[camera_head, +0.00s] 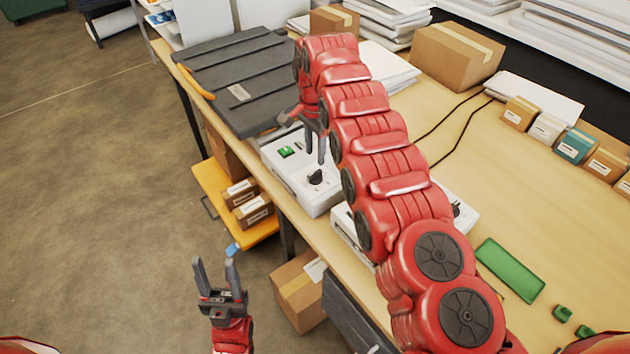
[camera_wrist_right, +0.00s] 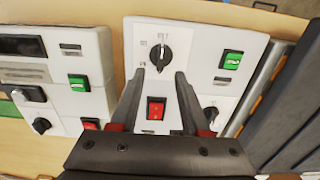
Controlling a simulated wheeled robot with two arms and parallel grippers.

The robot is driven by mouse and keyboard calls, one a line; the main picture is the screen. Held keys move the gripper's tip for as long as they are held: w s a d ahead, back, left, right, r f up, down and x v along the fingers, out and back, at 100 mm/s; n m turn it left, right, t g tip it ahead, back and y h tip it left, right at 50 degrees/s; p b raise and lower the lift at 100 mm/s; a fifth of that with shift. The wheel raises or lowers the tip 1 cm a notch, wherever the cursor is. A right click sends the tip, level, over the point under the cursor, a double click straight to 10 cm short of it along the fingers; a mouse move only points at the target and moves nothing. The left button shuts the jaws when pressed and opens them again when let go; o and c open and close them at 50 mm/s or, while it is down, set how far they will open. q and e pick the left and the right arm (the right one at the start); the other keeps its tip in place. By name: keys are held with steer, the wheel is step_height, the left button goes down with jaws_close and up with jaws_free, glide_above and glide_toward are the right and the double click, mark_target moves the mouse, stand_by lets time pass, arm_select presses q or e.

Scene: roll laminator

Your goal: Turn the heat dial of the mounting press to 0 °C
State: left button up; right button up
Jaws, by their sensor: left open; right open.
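A white control box (camera_head: 292,172) stands at the table edge, against the dark slatted plate of a press (camera_head: 225,62). In the right wrist view, its panel (camera_wrist_right: 198,38) carries a black dial (camera_wrist_right: 159,57), a second dial (camera_wrist_right: 211,113), a green switch (camera_wrist_right: 230,60) and a red switch (camera_wrist_right: 156,108). I cannot read the dial marks or tell which dial is for heat. My right gripper (camera_wrist_right: 160,74) is open and empty over the panel, its fingertips either side of the first dial's lower end; contact is unclear. My left gripper (camera_head: 216,264) is open and empty, away from the box.
A second white box (camera_wrist_right: 68,75) with a display, switches and knobs stands beside the first, partly hidden by my right arm in the head view. Cartons (camera_head: 458,55), paper stacks and a green tray (camera_head: 510,270) lie on the table. Black cables cross the tabletop.

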mark_target(315, 173)
steer(key=f, duration=0.6)
steer(key=shift+w+f, duration=0.1)
steer(key=shift+w, duration=0.15)
steer(key=shift+s+f, duration=0.15)
steer(key=shift+f, duration=0.2)
jaws_close()
